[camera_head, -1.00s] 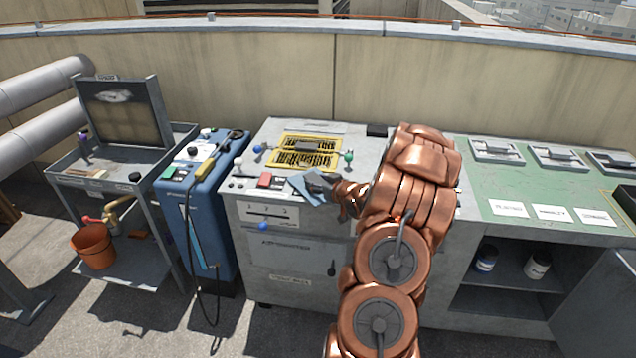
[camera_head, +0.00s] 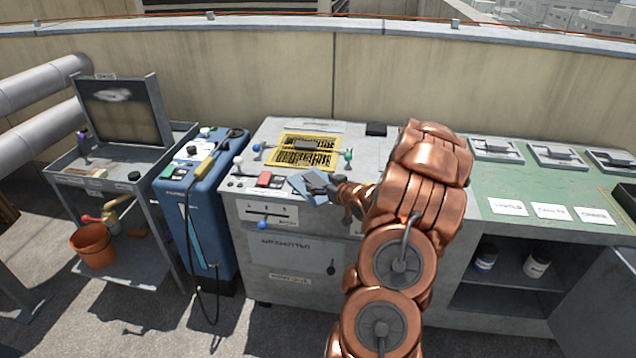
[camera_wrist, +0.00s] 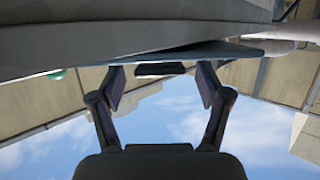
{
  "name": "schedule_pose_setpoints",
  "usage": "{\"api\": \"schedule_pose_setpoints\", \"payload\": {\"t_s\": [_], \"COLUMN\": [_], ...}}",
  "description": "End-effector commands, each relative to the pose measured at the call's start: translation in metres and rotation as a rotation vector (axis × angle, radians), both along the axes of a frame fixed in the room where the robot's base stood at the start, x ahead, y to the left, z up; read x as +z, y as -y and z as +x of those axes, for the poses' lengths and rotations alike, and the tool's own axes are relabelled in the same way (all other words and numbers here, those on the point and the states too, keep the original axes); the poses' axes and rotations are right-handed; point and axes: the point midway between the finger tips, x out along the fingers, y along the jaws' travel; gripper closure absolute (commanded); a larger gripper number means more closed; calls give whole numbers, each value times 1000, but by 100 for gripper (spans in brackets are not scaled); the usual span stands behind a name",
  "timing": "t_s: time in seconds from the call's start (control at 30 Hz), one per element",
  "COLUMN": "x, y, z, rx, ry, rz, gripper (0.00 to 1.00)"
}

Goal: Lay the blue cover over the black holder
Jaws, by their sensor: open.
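The blue cover (camera_head: 305,186) is a flat blue-grey sheet at the front edge of the grey console's top, beside the red button. My gripper (camera_head: 328,189) is at its right side, its fingers partly overlapping the cover in the head view. In the wrist view my gripper (camera_wrist: 160,72) is open with its fingers spread; the cover's edge (camera_wrist: 225,50) runs just past the fingertips. I cannot tell whether they touch. A small black block (camera_head: 376,130), apparently the black holder, sits at the console's back edge, bare on top. A dark block also shows between the fingertips (camera_wrist: 160,68).
The grey console (camera_head: 290,250) has a yellow grille (camera_head: 285,158), a red button (camera_head: 264,178) and coloured knobs. A blue cabinet (camera_head: 200,220) stands at left, a green-topped bench (camera_head: 480,190) at right.

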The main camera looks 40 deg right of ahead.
Motion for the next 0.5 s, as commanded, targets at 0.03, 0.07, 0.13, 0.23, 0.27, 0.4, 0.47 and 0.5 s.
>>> {"api": "schedule_pose_setpoints", "payload": {"t_s": [0.03, 0.07, 0.13, 0.23, 0.27, 0.4, 0.47, 0.5], "x": [3, 5, 10, 14, 14, 20, 23, 25], "y": [-1, -1, -3, -5, -6, -10, -11, -11], "z": [-9, -14, -24, -39, -43, -63, -69, -74], "rx": [-2, -3, -4, -5, -4, -4, -3, -3], "ry": [0, 1, 2, 1, -1, -2, -1, 0], "rz": [0, 0, -2, -2, -1, -2, -3, -4], "gripper": [24, 24, 24, 24, 24, 24, 24, 24]}}
